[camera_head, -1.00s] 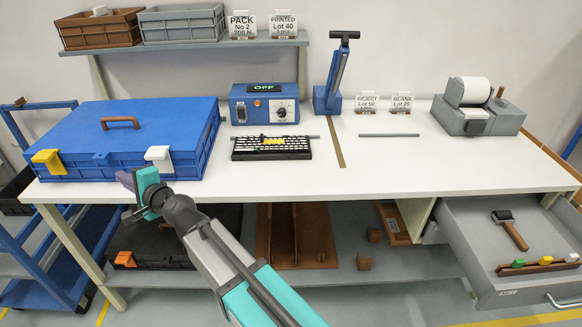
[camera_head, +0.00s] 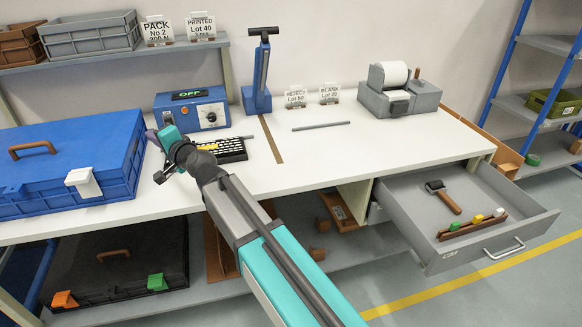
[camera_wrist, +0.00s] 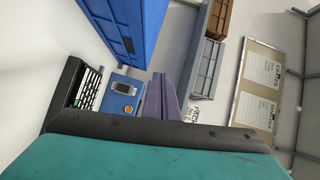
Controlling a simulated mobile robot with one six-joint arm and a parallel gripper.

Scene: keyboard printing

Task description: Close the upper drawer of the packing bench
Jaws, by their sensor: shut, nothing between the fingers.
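The upper drawer (camera_head: 408,200) of the packing bench stands pulled out at the bench's right end. It is grey, with a metal bar handle (camera_head: 505,252) on its front. Inside lie a roller with a brown handle (camera_head: 445,198) and a brown rack (camera_head: 470,230) with green, yellow and white pieces. My gripper (camera_head: 153,137) is shut and empty above the bench top, between the blue case and the keyboard, far left of the drawer. Its purple fingers (camera_wrist: 166,98) also show in the wrist view, which does not show the drawer.
A blue case (camera_head: 65,165), a keyboard (camera_head: 232,152), a blue control box (camera_head: 190,108), a blue lever press (camera_head: 257,98) and a grey roll dispenser (camera_head: 400,98) stand on the bench top (camera_head: 340,155). Floor is clear before the drawer. A blue-framed shelf (camera_head: 520,105) stands at right.

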